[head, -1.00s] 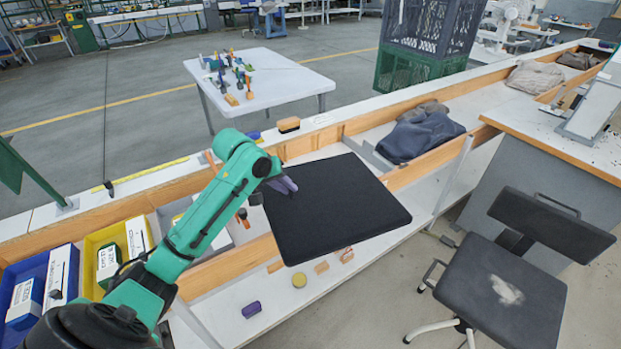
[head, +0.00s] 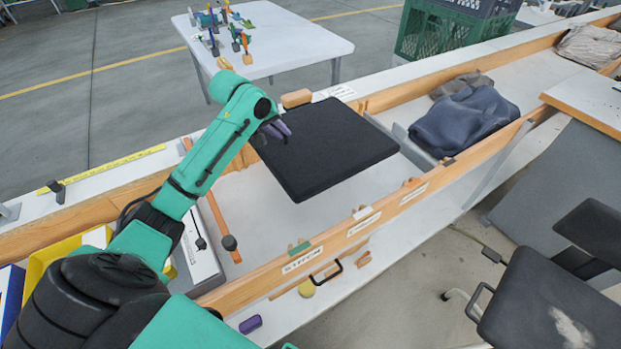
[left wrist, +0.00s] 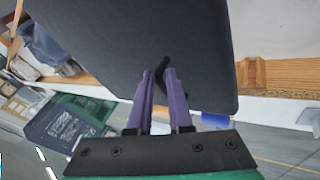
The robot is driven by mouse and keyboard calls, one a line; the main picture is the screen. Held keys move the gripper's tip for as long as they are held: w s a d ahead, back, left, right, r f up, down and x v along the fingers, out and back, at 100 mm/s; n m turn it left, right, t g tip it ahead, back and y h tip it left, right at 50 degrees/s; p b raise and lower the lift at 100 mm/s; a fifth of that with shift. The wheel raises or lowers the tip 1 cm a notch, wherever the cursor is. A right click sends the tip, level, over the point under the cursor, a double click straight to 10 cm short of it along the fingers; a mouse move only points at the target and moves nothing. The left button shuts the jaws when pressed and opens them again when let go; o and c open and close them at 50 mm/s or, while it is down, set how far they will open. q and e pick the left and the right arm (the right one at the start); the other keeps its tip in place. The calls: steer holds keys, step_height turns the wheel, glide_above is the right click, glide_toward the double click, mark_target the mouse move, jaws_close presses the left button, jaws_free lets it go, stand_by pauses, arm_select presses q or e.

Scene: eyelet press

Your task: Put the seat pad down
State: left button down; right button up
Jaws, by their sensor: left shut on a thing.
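The seat pad (head: 330,150) is a flat black square in the middle of the head view, over the wood-edged bench trough. My left gripper (head: 278,131) is at the pad's left edge, its purple fingers shut on a small black part there. In the left wrist view the fingers (left wrist: 165,85) close on a dark tab against the pad's face (left wrist: 150,35), which fills the upper middle. Whether the pad touches the bench beneath is hard to tell. My right gripper is not seen.
A dark blue cloth (head: 465,122) lies in the trough to the right of the pad. A wooden block (head: 296,98) sits on the back ledge. Labelled wooden front rail (head: 330,243) runs before the trough. A grey chair (head: 545,300) stands at lower right.

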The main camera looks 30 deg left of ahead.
arm_select(q)
step_height(320, 180, down, 18)
steer(key=shift+s, duration=0.15)
steer(key=shift+f, duration=0.1)
steer(key=c, duration=0.9)
jaws_free()
steer(key=shift+o, duration=0.4)
steer(key=shift+s+r, duration=0.15)
steer(key=shift+r, duration=0.1)
steer(key=p+v, duration=0.1)
steer(key=v, duration=1)
steer(key=shift+s+r+p, duration=0.2)
steer(key=shift+p, duration=0.15)
